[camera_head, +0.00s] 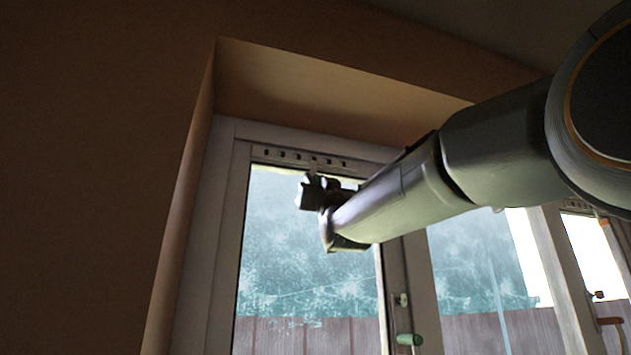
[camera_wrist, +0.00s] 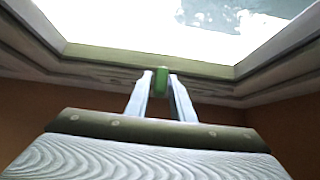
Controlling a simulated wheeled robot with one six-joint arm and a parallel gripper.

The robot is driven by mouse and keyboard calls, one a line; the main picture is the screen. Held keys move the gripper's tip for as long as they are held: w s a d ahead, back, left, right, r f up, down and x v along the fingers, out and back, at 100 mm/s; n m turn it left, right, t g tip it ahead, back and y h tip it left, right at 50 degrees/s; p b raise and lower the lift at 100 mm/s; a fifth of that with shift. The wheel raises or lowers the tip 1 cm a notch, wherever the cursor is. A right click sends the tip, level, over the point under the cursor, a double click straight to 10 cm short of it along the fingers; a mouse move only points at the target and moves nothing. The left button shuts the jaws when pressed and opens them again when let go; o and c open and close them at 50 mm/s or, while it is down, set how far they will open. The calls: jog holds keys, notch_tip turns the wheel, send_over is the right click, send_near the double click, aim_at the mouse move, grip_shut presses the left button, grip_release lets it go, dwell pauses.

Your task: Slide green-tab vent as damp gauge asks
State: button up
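The vent (camera_head: 298,158) is a pale strip with several dark slots along the top rail of the left window. Its green tab (camera_wrist: 161,80) shows in the wrist view, between my two fingertips. My gripper (camera_wrist: 161,78) appears closed on the tab, with a pale finger against each side. In the head view my gripper (camera_head: 308,190) is just below the vent, and the tab is hidden there. I see no damp gauge in either view.
A window handle with a green grip (camera_head: 408,340) is low on the left window's right side. Another window stands at the right, with a red-gripped handle (camera_head: 610,321) and a slotted strip (camera_head: 578,204). The plaster reveal (camera_head: 190,200) borders the left window closely.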

grip_shut()
jog(key=shift+d+b, duration=0.15)
jog(key=shift+b, duration=0.25)
jog(key=shift+w+d+b, duration=0.2)
jog(key=shift+d+b, duration=0.2)
jog(key=shift+b, duration=0.55)
jog(key=shift+o, duration=1.9)
grip_release()
jog(key=shift+d, duration=0.25)
jog(key=b+v, duration=0.5)
jog(key=v, duration=0.3)
jog(key=shift+a, duration=0.15)
